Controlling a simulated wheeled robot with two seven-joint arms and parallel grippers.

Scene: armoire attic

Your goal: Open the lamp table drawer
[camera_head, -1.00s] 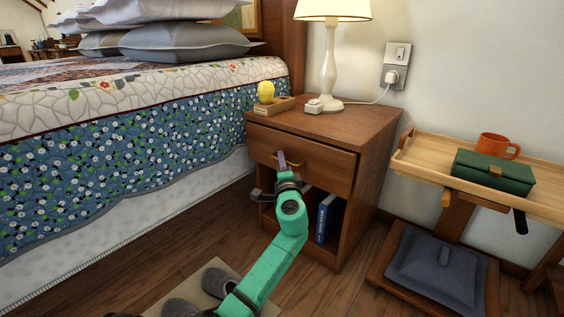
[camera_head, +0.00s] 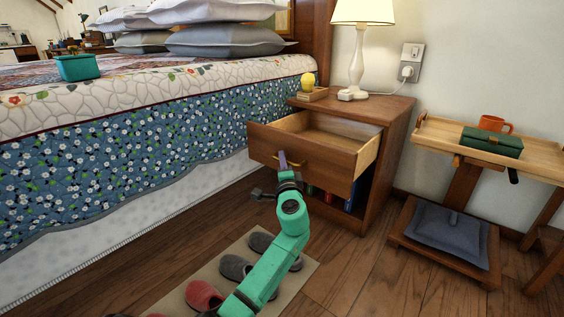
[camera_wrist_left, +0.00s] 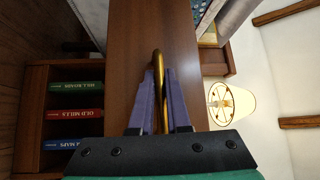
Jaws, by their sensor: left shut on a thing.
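The wooden lamp table (camera_head: 383,165) stands beside the bed. Its drawer (camera_head: 307,158) is pulled well out, and the part of its inside that I see looks empty. The drawer's brass handle (camera_head: 292,162) is on the front panel. My left gripper (camera_head: 284,162) is at the handle. In the left wrist view the two purple fingers of the left gripper (camera_wrist_left: 160,92) are shut on the brass handle (camera_wrist_left: 158,80), one on each side of it. My right gripper is not in view.
Books sit in the shelf below. The bed (camera_head: 130,160) is at left; slippers (camera_head: 204,295) lie on a mat. A tray stand (camera_head: 540,160) is at right.

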